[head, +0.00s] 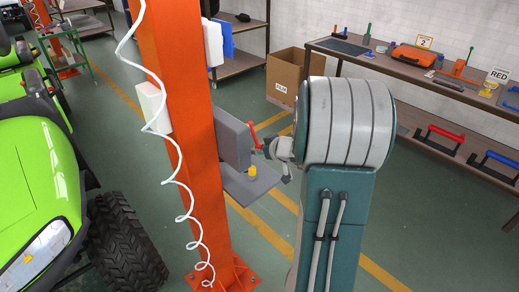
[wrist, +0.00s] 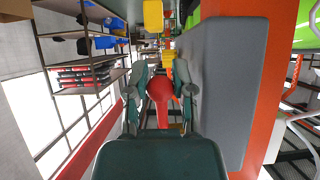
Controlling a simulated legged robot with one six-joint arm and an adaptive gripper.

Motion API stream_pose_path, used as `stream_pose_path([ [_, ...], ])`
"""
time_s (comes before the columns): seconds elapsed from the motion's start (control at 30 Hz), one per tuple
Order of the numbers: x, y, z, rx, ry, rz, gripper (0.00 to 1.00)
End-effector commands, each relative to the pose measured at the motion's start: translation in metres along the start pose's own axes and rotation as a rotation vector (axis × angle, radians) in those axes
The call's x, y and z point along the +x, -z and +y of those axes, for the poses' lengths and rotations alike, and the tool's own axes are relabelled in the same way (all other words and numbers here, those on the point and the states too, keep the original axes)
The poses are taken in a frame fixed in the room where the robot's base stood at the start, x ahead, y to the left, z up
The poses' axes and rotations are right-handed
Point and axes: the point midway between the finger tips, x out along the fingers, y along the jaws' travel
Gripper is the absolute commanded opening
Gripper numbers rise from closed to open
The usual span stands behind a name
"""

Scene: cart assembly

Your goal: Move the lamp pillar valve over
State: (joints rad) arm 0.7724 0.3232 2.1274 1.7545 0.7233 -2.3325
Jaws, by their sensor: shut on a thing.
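The orange pillar (head: 178,130) stands left of my arm in the head view. A grey panel (head: 233,145) and a grey shelf (head: 250,184) are on its right side. A red handle, which I take for the valve (head: 254,135), shows at the panel's right edge. My gripper (head: 278,150) is beside it, partly hidden by my arm. In the wrist view my gripper (wrist: 161,80) is shut on the red rounded valve (wrist: 160,92), which sits between the two fingers. The grey panel (wrist: 214,85) is close on the right there. Whether the valve touches the panel is unclear.
A yellow knob-like piece (head: 252,172) is on the grey shelf. A coiled white cable (head: 178,185) hangs in front of the pillar. A green tractor (head: 40,190) stands at left. A cardboard box (head: 285,78) and a workbench (head: 440,80) are behind.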

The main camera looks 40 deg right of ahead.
Motion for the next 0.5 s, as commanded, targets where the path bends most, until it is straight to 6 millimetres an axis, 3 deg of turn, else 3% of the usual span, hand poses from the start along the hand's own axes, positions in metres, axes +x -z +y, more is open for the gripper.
stream_pose_path([
  [0.3, 0.018, 0.002, 0.0, 0.0, 0.001, 0.0, 0.04],
  [0.5, 0.019, 0.003, 0.0, 0.0, 0.0, 0.001, 0.04],
])
